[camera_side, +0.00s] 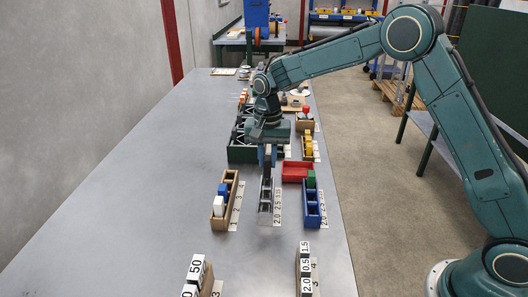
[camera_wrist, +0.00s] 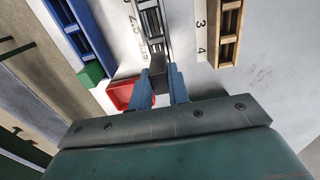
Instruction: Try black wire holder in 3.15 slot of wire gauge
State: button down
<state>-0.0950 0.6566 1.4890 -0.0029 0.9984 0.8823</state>
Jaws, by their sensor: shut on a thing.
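My gripper (camera_side: 267,158) is shut on the black wire holder (camera_wrist: 159,76), a dark block between its two blue fingers in the wrist view. In the side view the gripper points down at the far end of the wire gauge (camera_side: 266,201). The gauge is a narrow grey and black rack with a white label strip reading 2.0, 2.5 and 3.15 on its right. It also shows ahead of the fingers in the wrist view (camera_wrist: 151,22). The holder is at the gauge's 3.15 end; its lower end is hidden, so I cannot tell whether it is in the slot.
A red tray (camera_side: 297,168) and a blue rack (camera_side: 312,212) with a green block (camera_side: 311,179) stand right of the gauge. A wooden rack (camera_side: 230,183) with blue and white blocks stands left. More labelled blocks are nearer the camera. The table's left side is clear.

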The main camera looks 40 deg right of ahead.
jog(key=shift+f, duration=1.4)
jog(key=c, duration=1.3)
grip_release()
jog(key=shift+o, duration=0.2)
jog(key=shift+r, duration=0.1)
notch_tip(320, 180, up, 14)
jog(key=shift+f, duration=0.2)
